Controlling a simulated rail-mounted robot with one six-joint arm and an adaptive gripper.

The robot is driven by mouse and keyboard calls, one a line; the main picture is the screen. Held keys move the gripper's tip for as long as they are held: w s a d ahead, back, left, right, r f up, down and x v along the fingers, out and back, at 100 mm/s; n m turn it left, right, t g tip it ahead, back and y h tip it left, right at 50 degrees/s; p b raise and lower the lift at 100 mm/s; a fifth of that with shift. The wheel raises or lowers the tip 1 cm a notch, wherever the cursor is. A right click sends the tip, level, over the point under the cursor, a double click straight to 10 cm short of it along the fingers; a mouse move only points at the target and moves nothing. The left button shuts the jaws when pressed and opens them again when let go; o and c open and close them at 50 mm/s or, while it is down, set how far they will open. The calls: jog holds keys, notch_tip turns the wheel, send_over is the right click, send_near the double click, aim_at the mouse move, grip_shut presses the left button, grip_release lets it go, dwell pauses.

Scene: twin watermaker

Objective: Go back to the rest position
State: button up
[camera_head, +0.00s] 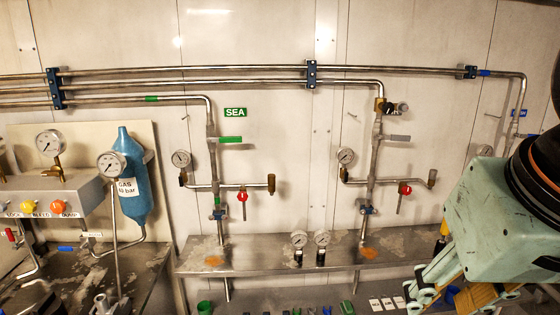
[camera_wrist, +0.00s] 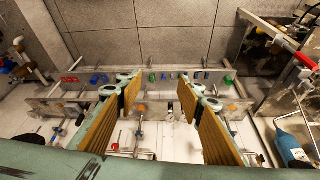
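My gripper (camera_head: 440,292) is at the lower right of the head view, in front of the right end of the steel shelf (camera_head: 330,255). It is pale green with ribbed tan finger pads. In the wrist view my gripper (camera_wrist: 160,88) shows its two fingers wide apart with nothing held between them. Past the fingers are the shelf, small coloured parts and the floor. The fingertips look clear of everything, though the exact distance cannot be told.
Pipes with gauges, a SEA label (camera_head: 235,112) and red-handled valves (camera_head: 242,197) line the wall. A blue gas bottle (camera_head: 137,185) and a panel with knobs (camera_head: 58,207) stand at left. Two loose gauges (camera_head: 299,241) stand on the shelf. Small coloured parts (camera_head: 347,307) lie below it.

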jog(key=shift+n+g, duration=0.4)
jog(key=shift+n, duration=0.2)
jog(key=s, duration=0.1)
jog(key=s+a, duration=0.1)
jog(key=s, duration=0.3)
jog(key=shift+s+a+f, duration=0.1)
jog(key=shift+s+a, duration=0.05)
jog(key=shift+a, duration=0.1)
